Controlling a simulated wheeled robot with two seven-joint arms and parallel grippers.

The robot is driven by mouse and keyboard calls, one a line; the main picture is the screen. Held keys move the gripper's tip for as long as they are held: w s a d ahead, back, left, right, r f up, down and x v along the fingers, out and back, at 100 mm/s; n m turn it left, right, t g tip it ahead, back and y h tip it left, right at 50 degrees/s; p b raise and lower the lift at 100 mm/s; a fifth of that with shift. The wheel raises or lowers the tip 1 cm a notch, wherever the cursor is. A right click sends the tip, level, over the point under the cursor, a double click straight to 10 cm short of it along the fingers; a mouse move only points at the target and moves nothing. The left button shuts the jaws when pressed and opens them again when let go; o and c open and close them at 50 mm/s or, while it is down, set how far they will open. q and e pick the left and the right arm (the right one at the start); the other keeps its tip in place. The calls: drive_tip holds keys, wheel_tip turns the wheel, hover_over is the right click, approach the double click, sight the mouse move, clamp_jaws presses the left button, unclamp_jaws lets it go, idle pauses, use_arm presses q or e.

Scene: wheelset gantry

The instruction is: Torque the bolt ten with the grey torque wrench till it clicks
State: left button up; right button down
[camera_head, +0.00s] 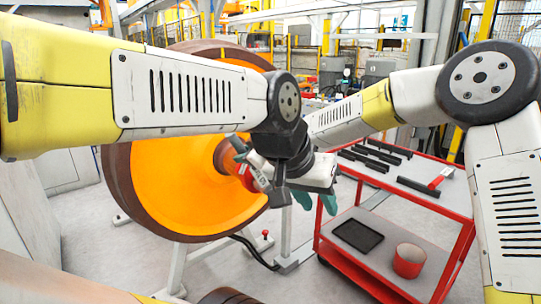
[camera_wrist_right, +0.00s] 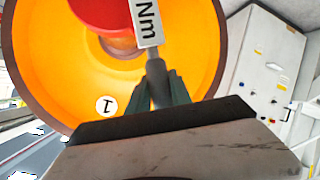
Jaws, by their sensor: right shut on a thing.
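The grey torque wrench (camera_wrist_right: 156,72) runs up the right wrist view, with a white label reading "Nm". My right gripper (camera_wrist_right: 158,92) has its teal fingers shut on the wrench's shaft. In the head view my right gripper (camera_head: 240,149) is in front of the orange wheel (camera_head: 165,170), near its hub, mostly behind my left arm. The wheel also fills the right wrist view (camera_wrist_right: 60,75), with a round "1" marker (camera_wrist_right: 107,105) on it. My left gripper (camera_head: 315,203) hangs right of the wheel, its teal fingers apart and empty. Bolt ten and the wrench's working end cannot be made out.
A red cart (camera_head: 392,202) stands at the right with several black bars and a red-handled tool (camera_head: 440,177) on top. Its lower shelf holds a black tray (camera_head: 358,235) and a red bin (camera_head: 408,261). My two arms cross closely before the wheel.

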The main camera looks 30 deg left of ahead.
drive_tip(key=shift+w+a+r, duration=0.1)
drive_tip(key=shift+w+a, duration=0.1)
drive_tip(key=shift+a, duration=0.35)
drive_tip(key=w, duration=0.1)
drive_tip(key=w+d+r+m, duration=0.1)
drive_tip(key=w+g, duration=0.1)
drive_tip(key=shift+w+d+r+m+y, duration=0.15)
drive_tip(key=shift+d+r+m+y, duration=0.05)
drive_tip(key=shift+r+m+y, duration=0.1)
drive_tip(key=shift+w+d+r+m+g+y, duration=0.1)
drive_tip(key=shift+w+d+m+g, duration=0.15)
drive_tip(key=shift+w, duration=0.35)
drive_tip(key=shift+w+d+r+m+g+y, duration=0.15)
drive_tip(key=shift+w+d+m, duration=0.1)
drive_tip(key=shift+w, duration=0.35)
drive_tip(key=shift+w+d+r+m+g+y, duration=0.1)
drive_tip(key=shift+w+d+m+g, duration=0.15)
drive_tip(key=shift+w, duration=0.35)
